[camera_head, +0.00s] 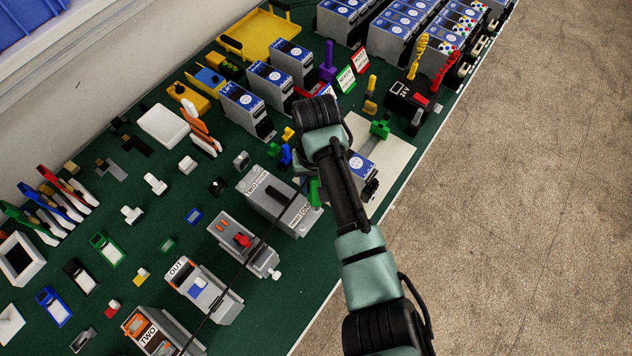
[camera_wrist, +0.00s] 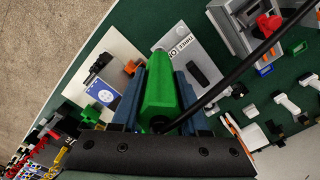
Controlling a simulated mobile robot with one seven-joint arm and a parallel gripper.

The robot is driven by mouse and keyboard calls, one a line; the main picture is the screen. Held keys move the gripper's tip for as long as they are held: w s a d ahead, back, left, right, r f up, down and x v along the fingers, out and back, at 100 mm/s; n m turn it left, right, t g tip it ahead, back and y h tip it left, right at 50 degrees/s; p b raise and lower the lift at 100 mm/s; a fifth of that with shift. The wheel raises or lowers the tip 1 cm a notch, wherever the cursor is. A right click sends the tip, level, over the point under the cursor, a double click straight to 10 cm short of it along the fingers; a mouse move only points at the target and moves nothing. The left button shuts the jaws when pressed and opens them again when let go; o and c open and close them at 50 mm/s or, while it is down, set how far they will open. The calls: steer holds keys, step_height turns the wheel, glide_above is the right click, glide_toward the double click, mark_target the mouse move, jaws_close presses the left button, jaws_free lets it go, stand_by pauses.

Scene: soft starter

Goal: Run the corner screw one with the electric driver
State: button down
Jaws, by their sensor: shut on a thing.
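My gripper (camera_wrist: 158,88) is shut on a green tool, which I take to be the electric driver (camera_wrist: 160,98); its tapered end points away from the wrist camera. In the head view a green part of the driver (camera_head: 314,192) shows beside my arm, whose links hide the fingers. A blue-and-white soft starter unit (camera_head: 361,166) lies on a pale board (camera_head: 396,160), partly behind my arm. In the wrist view the unit (camera_wrist: 103,96) is left of the driver, apart from it. I cannot make out corner screw one.
A grey box with a black handle (camera_head: 277,200) stands close to the driver. A black cord (camera_head: 240,268) runs from near the driver across other grey boxes. Green (camera_head: 380,129) and red-and-black (camera_head: 407,98) parts stand beyond the unit. Many parts crowd the green mat (camera_head: 300,273).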

steer(key=shift+f, duration=0.5)
steer(key=shift+f+b, duration=0.25)
steer(key=shift+b, duration=0.15)
steer(key=shift+s+f+p, duration=0.15)
steer(key=shift+f+p, duration=0.15)
steer(key=shift+p, duration=0.4)
stand_by(1.9)
step_height(320, 180, up, 5)
steer(key=p, duration=0.5)
steer(key=shift+r, duration=0.15)
stand_by(0.5)
